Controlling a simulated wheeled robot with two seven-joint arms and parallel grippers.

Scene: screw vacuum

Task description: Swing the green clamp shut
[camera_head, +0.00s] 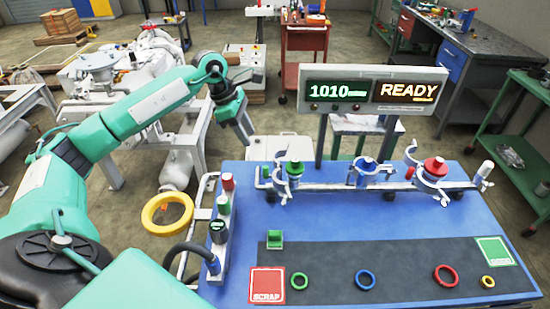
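The green clamp (294,169) is at the left end of the pipe rail on the blue table. It has a green knob on top and curved pale metal jaws; one jaw stands out up and to the left, so it looks open. My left gripper (240,143) hangs in the air, up and to the left of the green clamp and apart from it. Its dark fingers point down, and I cannot tell how far apart they are. Nothing shows in them. My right gripper is not in view.
A blue clamp (366,171) and a red clamp (434,170) share the rail. A display (371,90) reading 1010 and READY stands behind. A valve block (219,232) is at the left edge.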

